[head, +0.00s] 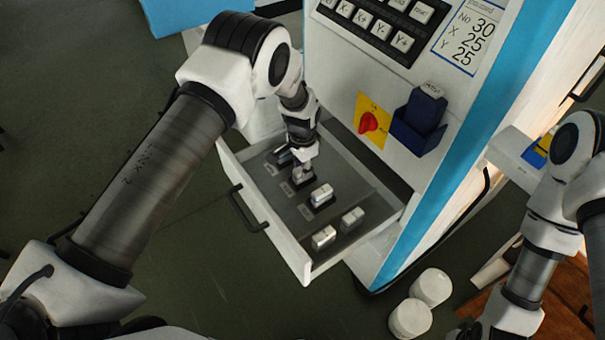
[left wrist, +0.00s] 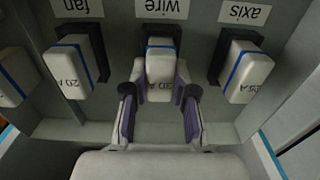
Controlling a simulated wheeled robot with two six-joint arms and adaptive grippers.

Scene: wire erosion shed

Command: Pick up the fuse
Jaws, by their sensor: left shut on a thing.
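The fuse is a white block marked "20 A" with a blue band (left wrist: 160,66), seated in a dark holder below the "wire" label in the left wrist view. My left gripper (left wrist: 160,88) is shut on it, with one purple-padded finger on each side. In the head view my left gripper (head: 303,167) points down into the open drawer (head: 285,240) and partly hides this fuse. My right arm shows at the right edge, but its gripper is out of view.
Similar fuses sit beside it under "fan" (left wrist: 72,72) and "axis" (left wrist: 248,76). Two more white blocks (head: 352,217) (head: 323,237) lie in the drawer's front part. The machine cabinet with a red switch (head: 368,123) rises behind. White cylinders (head: 431,287) stand on the floor.

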